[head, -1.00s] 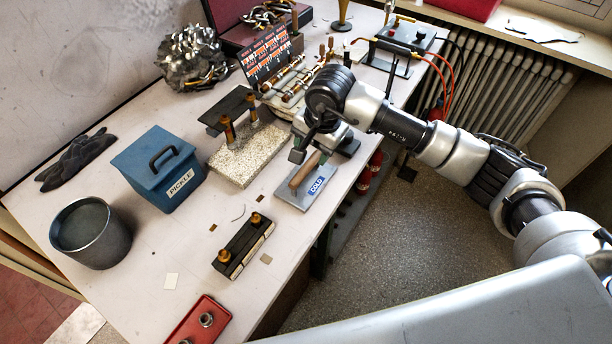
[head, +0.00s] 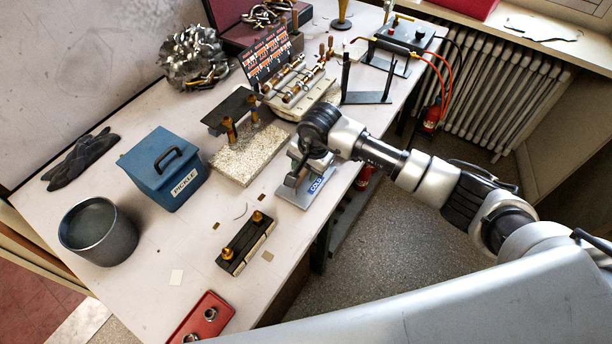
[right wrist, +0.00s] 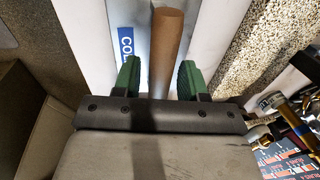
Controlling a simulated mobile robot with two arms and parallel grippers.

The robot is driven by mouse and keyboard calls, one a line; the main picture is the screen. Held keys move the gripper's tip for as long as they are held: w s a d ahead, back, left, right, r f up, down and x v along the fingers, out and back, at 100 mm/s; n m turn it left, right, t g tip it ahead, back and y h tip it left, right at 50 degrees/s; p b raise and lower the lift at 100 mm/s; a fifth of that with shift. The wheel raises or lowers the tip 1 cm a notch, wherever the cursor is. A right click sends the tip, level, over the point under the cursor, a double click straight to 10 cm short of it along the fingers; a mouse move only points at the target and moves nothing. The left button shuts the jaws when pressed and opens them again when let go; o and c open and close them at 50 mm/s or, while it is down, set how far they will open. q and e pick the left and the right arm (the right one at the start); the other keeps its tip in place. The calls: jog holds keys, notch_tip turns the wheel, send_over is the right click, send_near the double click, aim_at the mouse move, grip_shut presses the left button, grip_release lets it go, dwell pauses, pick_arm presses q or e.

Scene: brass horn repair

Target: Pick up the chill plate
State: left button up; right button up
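The chill plate (head: 291,196) is a flat grey plate with a blue COLD label, lying near the table's right edge. My right gripper (head: 297,178) is just over it and hides most of its handle in the head view. In the right wrist view, the plate's brown wooden handle (right wrist: 166,45) runs between the two green fingers of my right gripper (right wrist: 160,78). The fingers are open, with a gap on each side of the handle. My left gripper is not in view.
A speckled block (head: 243,158) with a dark plate on brass posts stands left of the chill plate. A dark bar with brass knobs (head: 245,243) lies in front. The blue PICKLE box (head: 160,168) and a grey pot (head: 98,232) are further left. A black stand (head: 366,97) stands behind.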

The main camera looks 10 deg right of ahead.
jog(key=c, duration=0.7)
jog(key=shift+r, duration=0.1)
jog(key=shift+w+r, duration=0.1)
jog(key=shift+r, duration=0.05)
